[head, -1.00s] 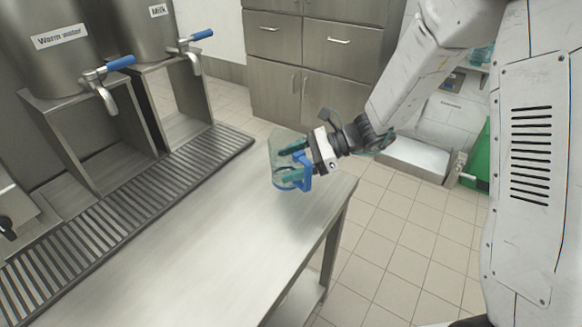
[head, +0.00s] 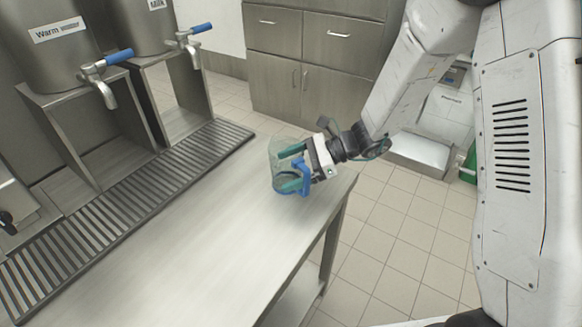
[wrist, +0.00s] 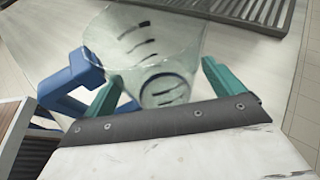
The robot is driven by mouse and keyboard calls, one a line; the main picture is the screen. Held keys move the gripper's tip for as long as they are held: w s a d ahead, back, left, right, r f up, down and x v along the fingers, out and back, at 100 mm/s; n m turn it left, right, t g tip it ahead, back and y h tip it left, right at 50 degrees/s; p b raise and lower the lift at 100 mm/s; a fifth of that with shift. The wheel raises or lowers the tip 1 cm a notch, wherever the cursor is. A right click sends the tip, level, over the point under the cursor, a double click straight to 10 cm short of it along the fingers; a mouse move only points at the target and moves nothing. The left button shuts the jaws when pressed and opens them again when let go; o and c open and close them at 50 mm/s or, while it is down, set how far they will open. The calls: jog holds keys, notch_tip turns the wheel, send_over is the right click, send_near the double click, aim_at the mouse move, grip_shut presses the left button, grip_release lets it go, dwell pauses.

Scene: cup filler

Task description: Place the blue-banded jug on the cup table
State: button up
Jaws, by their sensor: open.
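The jug (head: 277,163) is clear, with a blue handle and some blue near its base. It stands upright on the steel table (head: 190,235), near the far right corner. My gripper (head: 283,170) is open around the jug, with one teal finger on each side of its body. In the wrist view the jug (wrist: 165,45) lies between the spread fingers, and its handle (wrist: 72,85) is outside the left finger. Whether either finger touches the jug cannot be told.
A slotted drip grate (head: 130,200) runs along the table's left side, below the steel dispensers (head: 60,50) with blue-levered taps. Steel cabinets (head: 300,50) stand behind. The near tabletop is clear. Tiled floor lies right of the table edge.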

jog(key=shift+r, duration=0.25)
jog(key=v, duration=1.2)
jog(key=s+d+r+n+g+h, duration=0.15)
jog(key=s+r+n+h, duration=0.35)
jog(key=s+r+n, duration=0.65)
jog(key=s+d+r+n+t+h, duration=0.1)
jog(key=s+d+h, duration=0.3)
jog(key=s, duration=0.4)
jog(key=s+d+r+n+t+h, duration=0.1)
jog(key=s+d+n+h, duration=0.3)
jog(key=s, duration=0.4)
jog(key=shift+d+r+n+t, duration=0.2)
jog(key=shift+d+n+t, duration=0.15)
jog(key=shift+d+t, duration=0.4)
